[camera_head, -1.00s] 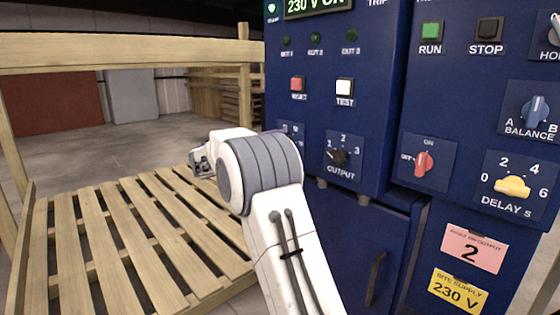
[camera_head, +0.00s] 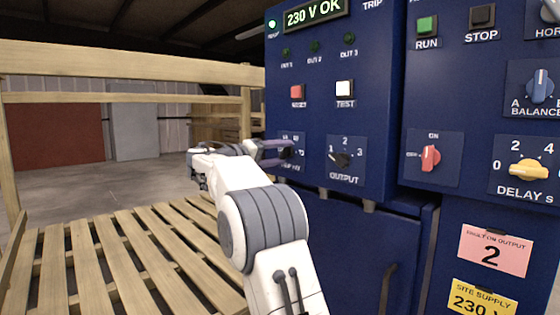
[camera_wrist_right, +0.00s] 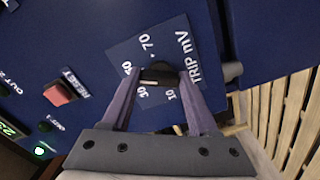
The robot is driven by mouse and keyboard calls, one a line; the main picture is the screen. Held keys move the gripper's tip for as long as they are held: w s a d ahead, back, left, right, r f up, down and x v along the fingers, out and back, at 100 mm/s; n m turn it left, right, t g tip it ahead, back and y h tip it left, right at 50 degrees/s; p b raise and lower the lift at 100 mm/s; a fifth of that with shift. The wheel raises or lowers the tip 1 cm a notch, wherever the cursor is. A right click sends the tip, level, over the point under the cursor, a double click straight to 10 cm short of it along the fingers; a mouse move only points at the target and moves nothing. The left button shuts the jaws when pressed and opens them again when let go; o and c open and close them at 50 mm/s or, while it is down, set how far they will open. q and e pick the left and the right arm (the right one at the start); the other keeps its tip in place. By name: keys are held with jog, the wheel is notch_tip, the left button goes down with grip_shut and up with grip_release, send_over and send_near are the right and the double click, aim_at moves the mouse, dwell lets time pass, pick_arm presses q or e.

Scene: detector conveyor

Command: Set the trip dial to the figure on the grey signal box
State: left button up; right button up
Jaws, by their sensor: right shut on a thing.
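The trip dial (camera_wrist_right: 157,75) is a black knob on a blue plate marked TRIP mV, with 10, 30, 70 and a partly covered figure around it. My right gripper (camera_wrist_right: 158,84) is shut on the knob, one finger on each side. A pale line shows on the knob, but the figure it points to is hard to tell. In the head view my right gripper (camera_head: 284,152) reaches the dial's plate at the cabinet's left edge, and the fingers cover most of the dial. I cannot make out a grey signal box. My left gripper is out of view.
The OUTPUT dial (camera_head: 341,160) sits close to the right of the trip dial. The red RESET (camera_head: 298,93) and white TEST (camera_head: 344,89) buttons are above. A wooden pallet (camera_head: 130,260) lies at the left. A pink note (camera_head: 494,251) reads 2.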

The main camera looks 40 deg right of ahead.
dwell(0.3)
jog(key=o, duration=1.4)
jog(key=a, duration=0.3)
jog(key=a+p, duration=0.1)
jog(key=a, duration=0.6)
jog(key=shift+s+a+p, duration=0.2)
jog(key=shift+s+p, duration=0.1)
jog(key=shift+s, duration=0.1)
jog(key=shift+f, duration=0.1)
